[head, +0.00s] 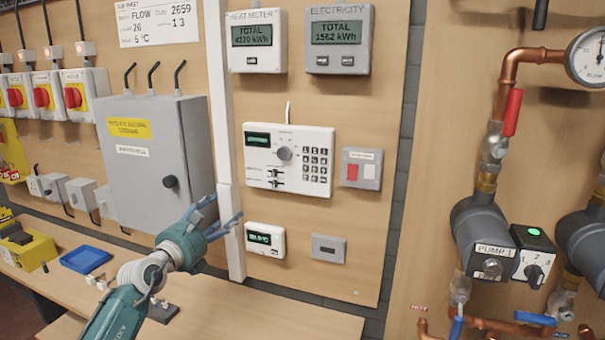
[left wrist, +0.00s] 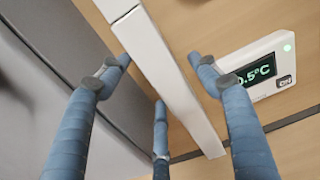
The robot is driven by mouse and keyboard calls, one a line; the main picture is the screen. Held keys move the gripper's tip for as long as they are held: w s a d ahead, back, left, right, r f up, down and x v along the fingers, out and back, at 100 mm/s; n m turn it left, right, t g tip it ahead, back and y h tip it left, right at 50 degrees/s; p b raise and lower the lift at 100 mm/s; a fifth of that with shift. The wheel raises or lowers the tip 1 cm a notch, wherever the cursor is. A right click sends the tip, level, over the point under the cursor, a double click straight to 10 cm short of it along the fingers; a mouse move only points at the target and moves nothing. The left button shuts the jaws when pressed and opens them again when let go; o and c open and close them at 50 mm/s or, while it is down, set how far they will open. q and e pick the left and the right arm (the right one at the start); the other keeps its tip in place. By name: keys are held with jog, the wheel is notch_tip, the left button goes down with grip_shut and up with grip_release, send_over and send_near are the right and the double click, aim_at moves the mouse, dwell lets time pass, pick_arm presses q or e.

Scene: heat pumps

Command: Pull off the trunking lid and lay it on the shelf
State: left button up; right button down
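The white trunking (head: 218,100) runs vertically down the wooden panel, between the grey cabinet and the meters. A seam crosses it just above my left gripper, and the lower length (head: 236,250) looks like a separate lid. My left gripper (head: 222,216) is at this lower length with its blue fingers spread. In the left wrist view the open fingers (left wrist: 160,72) lie on both sides of the white lid (left wrist: 172,80); I cannot tell whether they touch it. A wooden shelf (head: 270,312) runs below the panel. My right gripper is not in view.
A grey cabinet (head: 155,150) stands close left of the trunking. A small thermostat (head: 265,239) is close on its right. A blue tray (head: 86,260) and a yellow box (head: 30,252) sit at the shelf's left. The shelf right of my arm looks clear.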

aim_at(226, 212)
pick_arm(q)
jog(key=shift+f, duration=0.1)
jog(key=c, duration=0.8)
jog(key=shift+s+d, duration=0.1)
jog(key=shift+d, duration=0.1)
grip_shut()
jog(key=shift+s+f+p, duration=0.1)
jog(key=shift+f+p, duration=0.05)
jog(key=shift+p, duration=0.2)
jog(key=shift+s+d+r, duration=0.2)
jog(key=shift+s, duration=0.3)
jog(key=shift+s+p, duration=0.25)
jog(key=shift+p, duration=0.1)
jog(key=shift+s+a+p, duration=0.3)
jog(key=shift+a+p, duration=0.1)
jog(key=shift+a, duration=0.25)
jog(key=shift+s+a+r+p, duration=0.1)
jog(key=shift+s+p, duration=0.2)
jog(key=shift+s, duration=0.2)
jog(key=shift+p+v, duration=0.65)
jog(key=shift+v, duration=0.55)
jog(key=shift+w, duration=0.1)
